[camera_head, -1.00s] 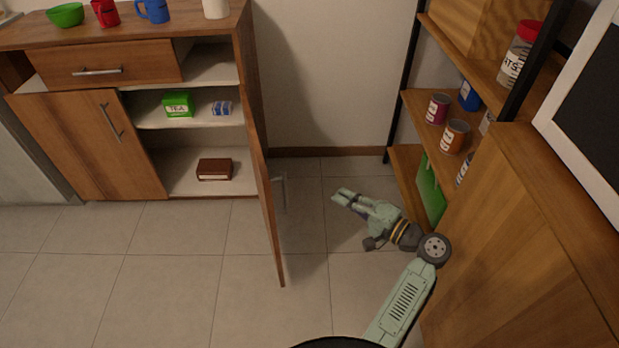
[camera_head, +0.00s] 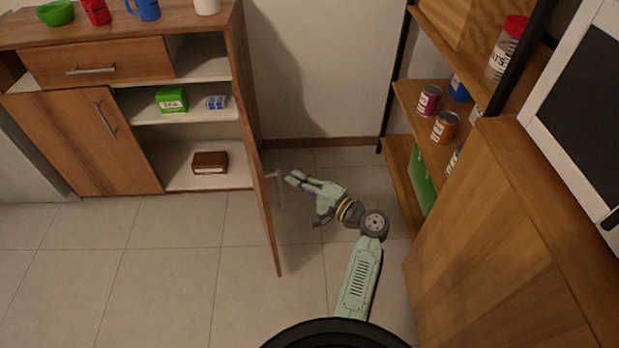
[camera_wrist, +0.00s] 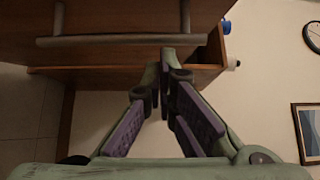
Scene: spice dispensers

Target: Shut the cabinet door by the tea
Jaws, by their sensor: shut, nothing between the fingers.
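The open cabinet door (camera_head: 262,196) stands swung out from the right side of the wooden cabinet (camera_head: 243,120), seen nearly edge-on, with its handle (camera_head: 278,188) on the right-hand face. A green tea box (camera_head: 172,99) sits on the shelf inside. My gripper (camera_head: 290,177) is on the right of the door, its fingertips close to the handle; I cannot tell whether they touch. In the wrist view my gripper (camera_wrist: 166,62) is shut and empty, with a bar handle (camera_wrist: 110,40) on a wooden panel beyond the fingers.
A blue-and-white box (camera_head: 216,102) and a brown box (camera_head: 210,162) lie inside the cabinet. A second door (camera_head: 75,140) on the left is closed. A shelf unit with cans (camera_head: 445,127) stands at the right. The tiled floor left of the open door is clear.

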